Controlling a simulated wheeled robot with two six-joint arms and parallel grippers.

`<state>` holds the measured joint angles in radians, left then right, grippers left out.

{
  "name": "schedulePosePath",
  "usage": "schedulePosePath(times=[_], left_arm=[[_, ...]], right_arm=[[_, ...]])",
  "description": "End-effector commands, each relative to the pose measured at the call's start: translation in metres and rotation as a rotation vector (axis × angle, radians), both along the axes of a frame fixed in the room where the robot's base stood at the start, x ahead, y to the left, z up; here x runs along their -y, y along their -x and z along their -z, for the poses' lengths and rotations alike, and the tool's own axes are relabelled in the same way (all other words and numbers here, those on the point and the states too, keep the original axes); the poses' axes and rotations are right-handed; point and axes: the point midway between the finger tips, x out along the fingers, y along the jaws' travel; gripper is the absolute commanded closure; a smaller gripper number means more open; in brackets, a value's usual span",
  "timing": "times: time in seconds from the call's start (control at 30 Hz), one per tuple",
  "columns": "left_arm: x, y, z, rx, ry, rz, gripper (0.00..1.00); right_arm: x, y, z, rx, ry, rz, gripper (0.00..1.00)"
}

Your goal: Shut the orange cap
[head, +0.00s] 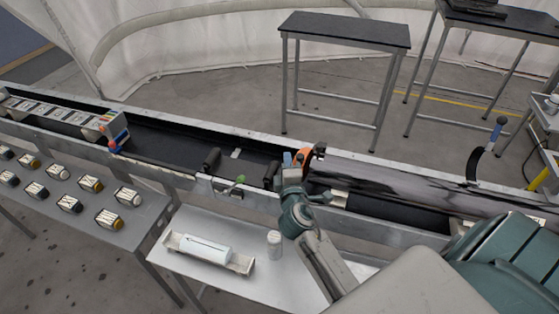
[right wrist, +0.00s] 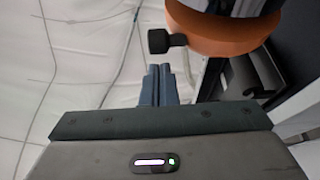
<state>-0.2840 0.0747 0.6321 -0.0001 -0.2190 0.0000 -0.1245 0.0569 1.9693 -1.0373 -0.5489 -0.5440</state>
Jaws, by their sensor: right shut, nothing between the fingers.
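The orange cap (head: 305,153) is at the left end of the long dark tube (head: 400,182) in the trough. In the right wrist view the orange cap (right wrist: 222,38) fills the upper right, with a black knob (right wrist: 165,40) sticking out to its left. My right gripper (head: 292,160) is beside the cap in the head view, partly in front of it. In the right wrist view its blue fingertips (right wrist: 158,72) are together and empty, a little below the knob, with no clear contact. Whether the cap sits fully shut cannot be told. My left gripper is not in view.
The metal trough (head: 200,150) runs across the scene around the tube. A low white table (head: 190,280) in front holds a tray with a white cylinder (head: 205,248) and a small white jar (head: 274,243). A side table (head: 140,225) carries several small parts.

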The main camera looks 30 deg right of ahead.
Motion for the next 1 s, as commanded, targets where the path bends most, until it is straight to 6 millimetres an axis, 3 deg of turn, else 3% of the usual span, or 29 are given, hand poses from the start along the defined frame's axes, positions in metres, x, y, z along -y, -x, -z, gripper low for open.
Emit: schedulePosePath(times=[0.37,0.53,0.73,1.0], left_arm=[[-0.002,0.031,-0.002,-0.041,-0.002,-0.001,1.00],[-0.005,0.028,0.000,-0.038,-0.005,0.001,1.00],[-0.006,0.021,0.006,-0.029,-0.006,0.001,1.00],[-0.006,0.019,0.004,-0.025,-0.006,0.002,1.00]], right_arm=[[0.007,0.008,0.001,0.000,-0.002,0.000,1.00],[0.008,0.010,0.001,-0.001,0.000,0.000,1.00],[0.017,0.028,0.002,0.000,0.000,0.000,1.00],[0.017,0.028,0.001,0.000,-0.001,0.001,1.00]])
